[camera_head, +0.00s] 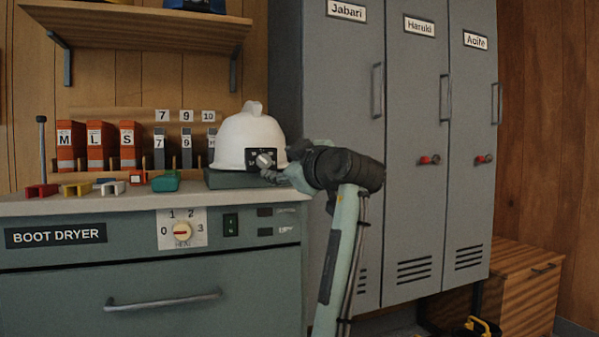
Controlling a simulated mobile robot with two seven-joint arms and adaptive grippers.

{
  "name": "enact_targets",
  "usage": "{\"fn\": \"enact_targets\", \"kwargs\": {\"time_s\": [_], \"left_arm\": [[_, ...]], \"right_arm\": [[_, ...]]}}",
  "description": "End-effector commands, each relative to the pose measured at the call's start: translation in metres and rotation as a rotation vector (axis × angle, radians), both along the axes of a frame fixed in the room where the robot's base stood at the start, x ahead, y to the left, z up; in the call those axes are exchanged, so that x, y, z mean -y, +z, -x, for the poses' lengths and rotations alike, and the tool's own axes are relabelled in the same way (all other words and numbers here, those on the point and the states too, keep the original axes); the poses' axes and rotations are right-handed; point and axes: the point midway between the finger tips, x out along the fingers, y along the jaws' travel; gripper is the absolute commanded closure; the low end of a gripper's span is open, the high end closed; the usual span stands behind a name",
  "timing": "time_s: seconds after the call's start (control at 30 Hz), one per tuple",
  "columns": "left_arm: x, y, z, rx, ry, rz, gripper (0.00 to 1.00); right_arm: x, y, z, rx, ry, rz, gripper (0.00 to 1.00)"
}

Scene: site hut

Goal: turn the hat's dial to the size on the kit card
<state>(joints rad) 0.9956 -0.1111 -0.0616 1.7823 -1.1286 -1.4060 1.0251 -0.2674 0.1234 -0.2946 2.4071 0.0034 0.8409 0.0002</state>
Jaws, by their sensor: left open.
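A white hard hat (248,137) sits on a dark green stand (226,180) on the counter of the boot dryer. A black panel on the hat's lower front carries a light grey dial (264,159). My left gripper (272,172) is open at the dial, its fingers pointing left. Part of the panel is behind the fingers, and I cannot tell whether they touch the dial. The dial's setting is too small to read. I cannot make out a kit card. My right gripper is not in view.
Orange boxes marked M, L and S (101,145) and grey numbered ones stand behind small coloured items on the boot dryer's counter (120,199). A heat knob (181,232) is on its front. Grey lockers (386,130) rise behind my arm; a shelf (140,27) hangs above.

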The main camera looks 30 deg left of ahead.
Motion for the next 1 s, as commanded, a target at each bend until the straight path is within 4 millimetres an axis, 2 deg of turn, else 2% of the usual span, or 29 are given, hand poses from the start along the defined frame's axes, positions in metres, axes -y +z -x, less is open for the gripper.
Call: {"fn": "enact_targets", "kwargs": {"time_s": [0.17, 0.53, 0.9, 0.93, 1.0], "left_arm": [[-0.013, 0.003, -0.007, 0.009, 0.007, 0.001, 0.50], [-0.058, 0.002, -0.037, 0.007, 0.005, 0.001, 0.50], [-0.065, 0.002, -0.042, 0.006, 0.004, 0.002, 0.50], [-0.065, 0.002, -0.042, 0.006, 0.004, 0.002, 0.51], [-0.065, 0.002, -0.042, 0.006, 0.004, 0.002, 0.60]], "right_arm": [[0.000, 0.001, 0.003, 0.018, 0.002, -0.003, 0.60], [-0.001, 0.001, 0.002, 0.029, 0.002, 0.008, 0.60], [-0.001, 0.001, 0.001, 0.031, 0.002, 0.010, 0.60], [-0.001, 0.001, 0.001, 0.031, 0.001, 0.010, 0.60], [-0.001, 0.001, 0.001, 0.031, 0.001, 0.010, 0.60]]}}
